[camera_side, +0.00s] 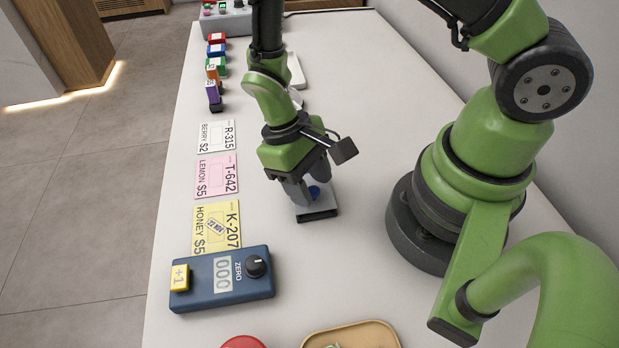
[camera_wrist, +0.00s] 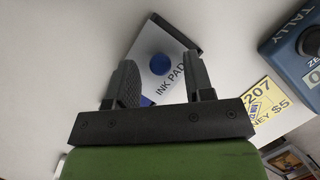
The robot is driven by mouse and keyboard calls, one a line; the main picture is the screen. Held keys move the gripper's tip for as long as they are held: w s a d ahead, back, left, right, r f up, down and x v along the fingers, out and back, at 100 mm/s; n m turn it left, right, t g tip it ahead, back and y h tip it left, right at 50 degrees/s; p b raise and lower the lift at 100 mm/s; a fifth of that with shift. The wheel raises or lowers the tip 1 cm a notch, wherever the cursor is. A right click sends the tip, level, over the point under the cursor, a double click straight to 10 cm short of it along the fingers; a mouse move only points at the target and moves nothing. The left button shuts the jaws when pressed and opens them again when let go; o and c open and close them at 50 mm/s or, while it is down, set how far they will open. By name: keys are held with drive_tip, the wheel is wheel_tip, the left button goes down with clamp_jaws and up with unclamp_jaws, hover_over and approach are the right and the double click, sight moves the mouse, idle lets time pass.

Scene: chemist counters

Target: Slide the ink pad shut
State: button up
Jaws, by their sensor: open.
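The ink pad (camera_side: 322,211) lies on the counter below my gripper (camera_side: 308,196). In the wrist view it has a white sliding lid marked INK PAD (camera_wrist: 160,84), a round blue knob (camera_wrist: 153,63) and a dark tray edge (camera_wrist: 174,31) showing past the lid. A small blue patch (camera_wrist: 146,101) shows by the lid's near edge, partly hidden by a finger. My gripper, also in the wrist view (camera_wrist: 161,66), is open, with its fingers on either side of the lid and knob. I cannot tell whether either finger touches them.
A blue tally counter (camera_side: 222,279) stands in front left. Yellow (camera_side: 203,217), pink (camera_side: 216,177) and white (camera_side: 216,137) cards lie left of the pad, with several coloured stamps (camera_side: 214,92) behind. A tan tray (camera_side: 350,331) and a red round thing (camera_side: 243,342) are at the front.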

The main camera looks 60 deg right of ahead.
clamp_jaws()
drive_tip(key=w+d, duration=0.5)
drive_tip(key=shift+w+d, duration=0.1)
drive_tip(key=shift+w, duration=0.05)
unclamp_jaws()
drive_tip(key=shift+r, duration=0.1)
drive_tip(key=v, duration=0.9)
drive_tip(key=shift+w+r, duration=0.15)
drive_tip(key=shift+r, duration=0.25)
